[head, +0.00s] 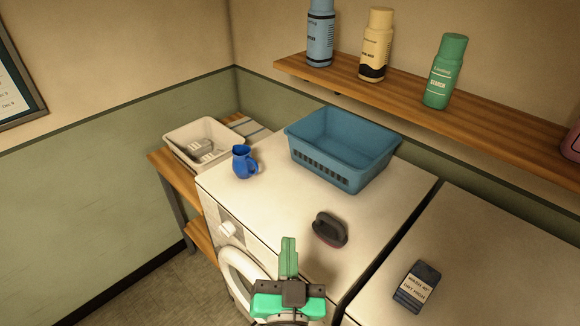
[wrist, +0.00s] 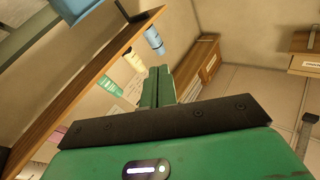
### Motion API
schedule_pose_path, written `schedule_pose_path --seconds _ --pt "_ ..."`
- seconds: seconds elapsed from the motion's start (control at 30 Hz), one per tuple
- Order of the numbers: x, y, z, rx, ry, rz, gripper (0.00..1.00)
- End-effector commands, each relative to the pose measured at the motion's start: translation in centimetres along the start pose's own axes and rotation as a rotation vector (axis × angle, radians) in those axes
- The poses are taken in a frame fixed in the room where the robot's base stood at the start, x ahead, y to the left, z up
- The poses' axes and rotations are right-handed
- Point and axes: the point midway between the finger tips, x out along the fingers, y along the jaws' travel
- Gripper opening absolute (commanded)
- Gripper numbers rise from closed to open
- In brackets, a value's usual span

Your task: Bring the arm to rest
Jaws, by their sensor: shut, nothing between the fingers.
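My gripper (head: 288,258) is green with a dark mount and shows at the bottom middle of the head view. Its fingers are together with nothing between them. It is in front of the white washing machine (head: 275,200), near the machine's front edge and left of a dark brush (head: 330,229). In the wrist view my gripper (wrist: 157,84) points out into the room, with its two green fingers side by side and touching. The rest of my arm is mostly hidden below the head view.
On the machine stand a blue pitcher (head: 244,162) and an empty blue basket (head: 342,148). A dark box (head: 417,287) is on the right-hand machine. A wooden shelf (head: 410,93) above holds several bottles. A white basket (head: 204,143) stands on a wooden stand at the left. The round door (head: 238,274) is close to my gripper.

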Motion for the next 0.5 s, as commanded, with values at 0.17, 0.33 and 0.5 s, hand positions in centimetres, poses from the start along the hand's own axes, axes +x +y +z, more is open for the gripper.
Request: schedule_pose_path --seconds 0.17,0.33,0.5 --pt "0.8 -4.5 -16.6 -0.124 0.183 -0.050 0.00" --pt "-2.4 -8.0 -28.8 -0.204 0.335 -0.071 0.00" --pt "-5.3 -9.5 -34.4 -0.238 0.416 -0.075 0.00"
